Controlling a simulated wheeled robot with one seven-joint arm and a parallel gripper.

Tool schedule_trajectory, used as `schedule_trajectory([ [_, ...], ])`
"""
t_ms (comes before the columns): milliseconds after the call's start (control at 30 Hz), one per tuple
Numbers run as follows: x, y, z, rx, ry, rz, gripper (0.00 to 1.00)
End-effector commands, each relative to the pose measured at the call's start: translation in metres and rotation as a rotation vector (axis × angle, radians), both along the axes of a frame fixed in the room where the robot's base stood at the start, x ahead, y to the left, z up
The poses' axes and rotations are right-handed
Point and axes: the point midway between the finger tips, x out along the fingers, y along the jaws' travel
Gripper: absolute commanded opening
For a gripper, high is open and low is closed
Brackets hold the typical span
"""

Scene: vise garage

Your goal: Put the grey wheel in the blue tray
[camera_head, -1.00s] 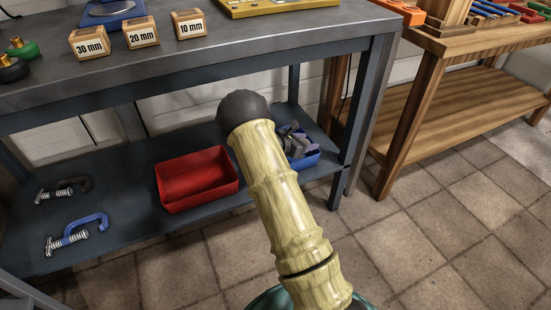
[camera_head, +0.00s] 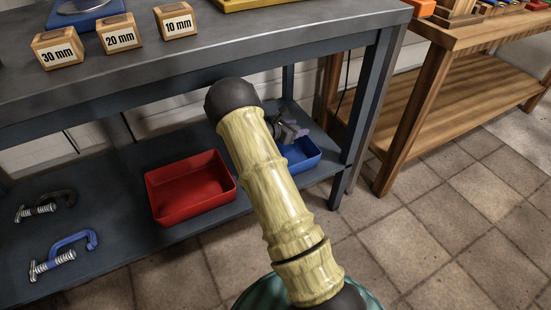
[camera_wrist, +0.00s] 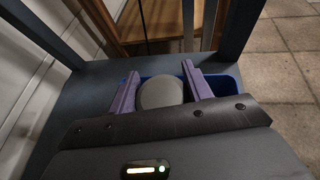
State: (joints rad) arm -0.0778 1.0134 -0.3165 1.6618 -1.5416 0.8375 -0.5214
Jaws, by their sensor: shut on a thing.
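The grey wheel (camera_wrist: 160,93) shows as a round disc between the two purple fingers of my gripper (camera_wrist: 158,88) in the wrist view. The fingers are shut on it. The blue tray (camera_wrist: 227,78) lies behind and below the fingers in that view. In the head view the blue tray (camera_head: 305,159) stands at the right end of the lower shelf, partly hidden by my arm. My gripper (camera_head: 291,130) is just above the tray's back part there. The wheel is hard to tell apart from the gripper in the head view.
A red tray (camera_head: 190,187) stands left of the blue one on the lower shelf (camera_head: 110,200). A blue clamp (camera_head: 75,241) and a dark clamp (camera_head: 62,197) lie farther left. The workbench top (camera_head: 230,45) overhangs the shelf, and a table leg (camera_head: 365,110) stands close right of the blue tray.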

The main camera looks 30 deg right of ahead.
Motion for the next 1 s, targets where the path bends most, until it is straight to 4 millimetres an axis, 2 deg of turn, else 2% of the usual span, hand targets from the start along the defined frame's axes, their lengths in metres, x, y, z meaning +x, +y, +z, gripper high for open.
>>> schedule_trajectory([
  [333,0.000,0.000,-0.003,0.000,0.000,0.000,0.19],
  [467,0.000,-0.001,-0.023,0.000,0.002,-0.001,0.19],
  [600,0.000,-0.001,-0.051,0.000,0.002,-0.001,0.19],
  [700,0.000,-0.001,-0.062,-0.001,0.000,-0.001,0.19],
  [1000,0.000,0.000,-0.062,-0.001,-0.001,0.000,0.19],
])
